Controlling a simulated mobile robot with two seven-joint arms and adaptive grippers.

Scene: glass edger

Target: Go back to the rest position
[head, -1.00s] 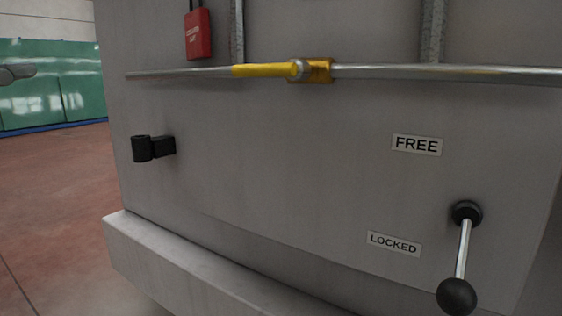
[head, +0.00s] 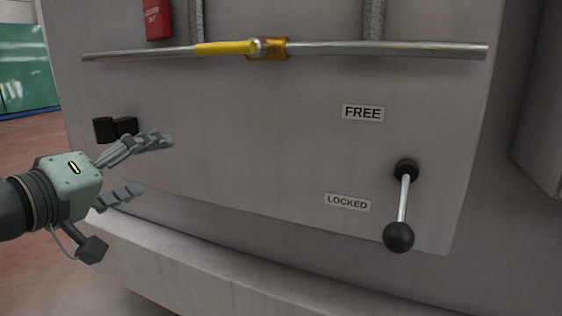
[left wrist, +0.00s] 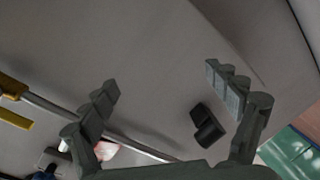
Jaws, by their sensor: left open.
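My left gripper (head: 150,167) comes in from the left in the head view. It is open and empty, in front of the grey machine panel (head: 260,130). In the left wrist view its two fingers (left wrist: 165,90) are spread apart with nothing between the tips. A black bracket (head: 115,128) on the panel shows just above and behind the fingers in the head view. The bracket also shows near the right finger in the left wrist view (left wrist: 207,124). My right gripper is not in view.
A lever with a black knob (head: 399,236) hangs down beside the LOCKED label (head: 347,203), below the FREE label (head: 363,113). A metal pipe with a yellow valve handle (head: 226,48) runs across the top. A red tag (head: 157,18) hangs above it. A ledge (head: 200,262) juts out below.

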